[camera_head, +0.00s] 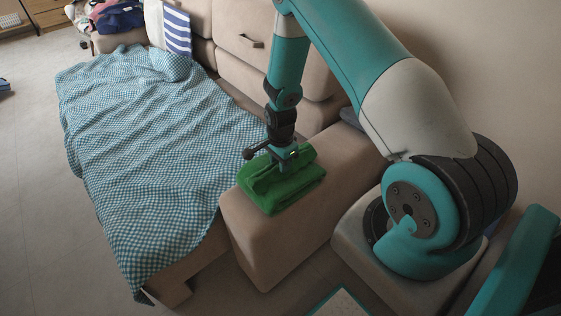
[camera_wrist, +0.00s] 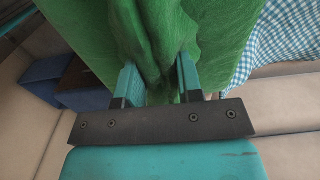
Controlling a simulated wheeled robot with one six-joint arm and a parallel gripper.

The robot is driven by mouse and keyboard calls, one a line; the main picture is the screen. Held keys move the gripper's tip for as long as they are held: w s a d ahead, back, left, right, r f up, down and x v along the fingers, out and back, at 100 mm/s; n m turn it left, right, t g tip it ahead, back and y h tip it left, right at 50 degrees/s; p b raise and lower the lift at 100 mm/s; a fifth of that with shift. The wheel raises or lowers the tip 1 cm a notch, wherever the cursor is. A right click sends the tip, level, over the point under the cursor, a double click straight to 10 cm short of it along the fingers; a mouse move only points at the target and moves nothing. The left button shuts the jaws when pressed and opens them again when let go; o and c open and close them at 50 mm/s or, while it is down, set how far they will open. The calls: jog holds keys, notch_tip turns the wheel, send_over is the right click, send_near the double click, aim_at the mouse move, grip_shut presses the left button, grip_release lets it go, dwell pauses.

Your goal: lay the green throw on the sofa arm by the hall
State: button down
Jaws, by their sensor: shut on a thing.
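The green throw (camera_head: 281,188) is a folded bundle on top of the near sofa arm (camera_head: 268,232) in the head view. My gripper (camera_head: 284,168) points down at the throw and is shut on it. In the wrist view, the green throw (camera_wrist: 205,40) fills the upper middle, and a fold of it is pinched between the teal fingers of my gripper (camera_wrist: 160,88). The throw appears to touch the top of the arm. Its underside is hidden.
A blue-and-white checked blanket (camera_head: 140,150) covers the sofa seat and hangs down its front. A striped cushion (camera_head: 177,32) and a clothes pile (camera_head: 108,14) lie at the far end. Open floor (camera_head: 35,180) is on the left.

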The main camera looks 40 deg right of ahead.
jog(key=c, duration=0.8)
grip_release()
jog(key=shift+f, duration=0.1)
jog(key=a+r+n, duration=0.2)
jog(key=a+r, duration=0.1)
jog(key=r, duration=0.6)
jog(key=a+r+n, duration=0.2)
jog(key=r, duration=0.8)
jog(key=s+a+r+n+y, duration=0.2)
jog(key=s+a+r+n, duration=0.45)
jog(key=a+r, duration=0.2)
jog(key=s+a+r+n, duration=0.2)
jog(key=s+a+n, duration=0.1)
jog(key=s+n, duration=0.1)
jog(key=s+a+r+n+y, duration=0.1)
jog(key=s+a+r+n, duration=0.2)
jog(key=s+n, duration=0.2)
jog(key=s+a+r+n+y, duration=0.1)
jog(key=s+a+r+n, duration=0.2)
jog(key=s+n, duration=0.2)
jog(key=shift+s+r, duration=0.2)
jog(key=shift+s, duration=0.75)
